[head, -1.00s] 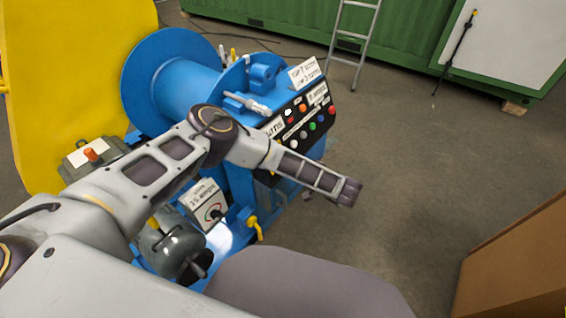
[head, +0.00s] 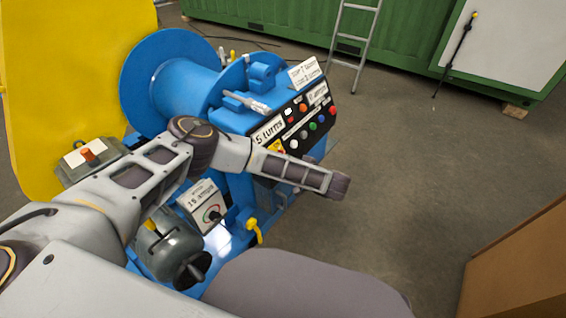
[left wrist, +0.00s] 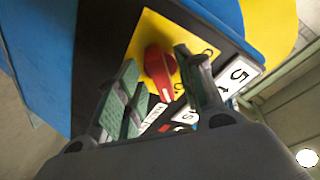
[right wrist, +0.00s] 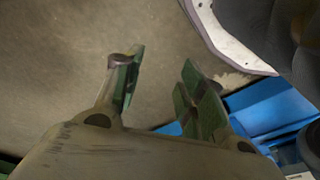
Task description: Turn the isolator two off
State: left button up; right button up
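A red rotary handle (left wrist: 160,72) sits on a yellow plate (left wrist: 146,36) on the black panel in the left wrist view. Letters beside it are partly covered, and I cannot read an isolator number. In the head view the yellow plate (head: 274,146) shows just above my left forearm, which hides part of the panel. My left gripper (left wrist: 155,56) is open, with its fingers apart on either side of the red handle. Contact cannot be told. My right gripper (right wrist: 162,56) is open and empty above the floor, outside the head view.
The blue winch (head: 185,85) carries a control panel with coloured buttons (head: 312,126) and a "5 turns" label (head: 268,131). A grey box with an orange knob (head: 88,154) stands left. A dial box (head: 205,205) and yellow lever (head: 254,228) are below.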

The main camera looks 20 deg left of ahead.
pick_arm(q)
jog(key=shift+w+a+f, duration=0.1)
jog(key=shift+w+a, duration=0.05)
jog(key=shift+a, duration=0.15)
jog(key=shift+c, duration=0.5)
grip_shut()
